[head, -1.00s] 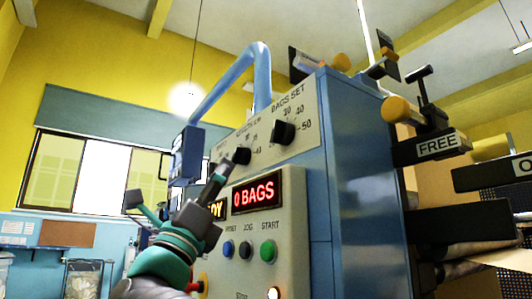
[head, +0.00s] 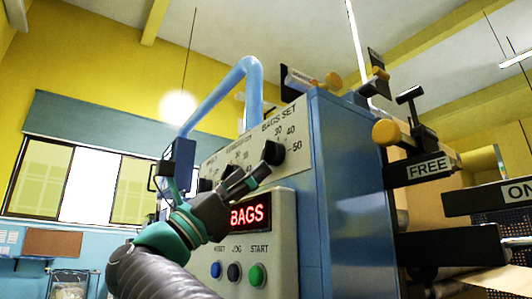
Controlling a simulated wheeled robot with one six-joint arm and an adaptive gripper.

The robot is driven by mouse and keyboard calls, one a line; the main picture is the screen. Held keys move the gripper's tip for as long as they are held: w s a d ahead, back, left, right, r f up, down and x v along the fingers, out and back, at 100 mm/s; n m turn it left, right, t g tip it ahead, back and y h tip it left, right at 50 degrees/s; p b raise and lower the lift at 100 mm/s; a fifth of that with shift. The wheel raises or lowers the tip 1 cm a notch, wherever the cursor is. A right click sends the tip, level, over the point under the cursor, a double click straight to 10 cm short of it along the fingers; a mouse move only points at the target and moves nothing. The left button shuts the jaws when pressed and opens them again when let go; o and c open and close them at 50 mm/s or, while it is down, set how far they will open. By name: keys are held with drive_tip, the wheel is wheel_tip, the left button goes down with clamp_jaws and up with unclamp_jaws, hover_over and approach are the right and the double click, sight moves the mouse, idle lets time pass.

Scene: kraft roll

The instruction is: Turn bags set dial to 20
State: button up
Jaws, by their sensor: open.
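The bags set dial (head: 274,153) is a black knob on the upper panel of the blue machine, under the label BAGS SET. The marks 30, 40 and 50 show around it; I cannot make out a 20 mark or read where the knob points. My gripper (head: 256,173) is open, with its dark fingers reaching up from the lower left. The fingertips are beside the knob's lower left in the picture; I cannot tell whether they touch it.
A red display (head: 247,215) reads BAGS, its left part hidden by my gripper. Below are blue, black and green buttons (head: 257,275). More dials to the left are partly hidden. A light-blue bent pipe (head: 215,95) rises behind the panel. A FREE lever (head: 426,168) sticks out right.

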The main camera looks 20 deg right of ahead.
sight(266, 160)
drive_tip(key=shift+p+x, duration=0.65)
drive_tip(key=shift+x, duration=2.05)
drive_tip(key=shift+c, duration=0.2)
drive_tip(key=c, duration=1.1)
